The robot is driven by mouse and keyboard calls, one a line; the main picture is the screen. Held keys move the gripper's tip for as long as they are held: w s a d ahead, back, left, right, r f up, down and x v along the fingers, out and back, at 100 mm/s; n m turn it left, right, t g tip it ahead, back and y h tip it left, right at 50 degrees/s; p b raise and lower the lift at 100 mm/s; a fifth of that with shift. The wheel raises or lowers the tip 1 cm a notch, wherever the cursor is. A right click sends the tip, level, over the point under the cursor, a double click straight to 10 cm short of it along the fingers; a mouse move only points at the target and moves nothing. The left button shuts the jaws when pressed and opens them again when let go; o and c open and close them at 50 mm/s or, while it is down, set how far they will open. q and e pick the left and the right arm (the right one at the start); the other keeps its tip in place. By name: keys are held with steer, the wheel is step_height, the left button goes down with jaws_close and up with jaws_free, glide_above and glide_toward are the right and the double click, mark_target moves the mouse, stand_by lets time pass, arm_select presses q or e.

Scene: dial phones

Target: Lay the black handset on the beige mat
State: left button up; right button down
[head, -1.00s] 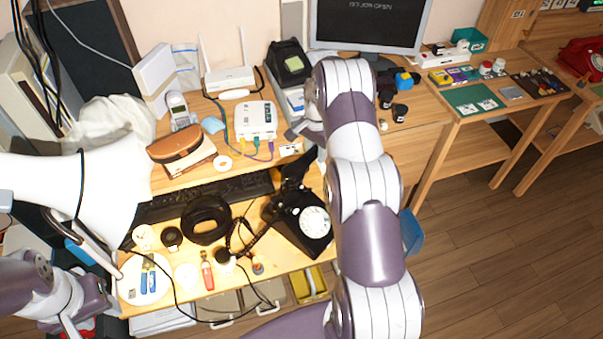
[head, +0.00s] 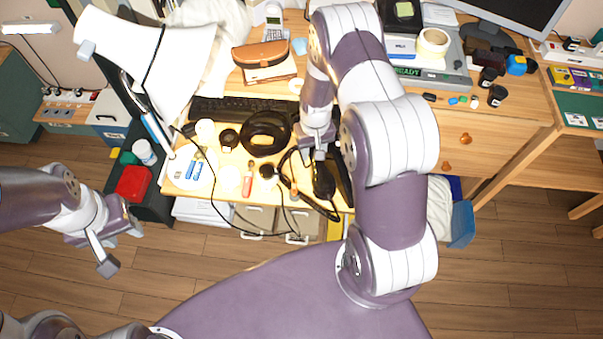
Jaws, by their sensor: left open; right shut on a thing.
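My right gripper (head: 318,150) is over the desk's front part, pointing down, shut on the black handset (head: 323,182). The handset hangs below the fingers, and its dark cord (head: 288,168) loops to the left. The black phone body (head: 343,184) shows only as a dark edge beside the handset; my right arm hides the rest. My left gripper (head: 122,248) is open and empty, off the desk at the lower left above the floor. I cannot make out the beige mat; it may be hidden by my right arm.
A black headphone-like ring (head: 265,133), a red-handled tool (head: 248,180) and a keyboard (head: 235,109) crowd the desk left of my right gripper. A large white lamp shade (head: 150,60) stands at the left.

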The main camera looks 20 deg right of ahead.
steer(key=shift+w+n, duration=0.35)
steer(key=shift+n, duration=0.15)
steer(key=shift+w+f, duration=0.15)
steer(key=shift+f, duration=0.05)
steer(key=shift+n, duration=0.4)
step_height(320, 180, down, 10)
steer(key=shift+w+d+r+p, duration=0.1)
steer(key=shift+r+p, duration=0.1)
steer(key=shift+p, duration=0.1)
steer(key=shift+f, duration=0.15)
steer(key=c, duration=0.7)
jaws_free()
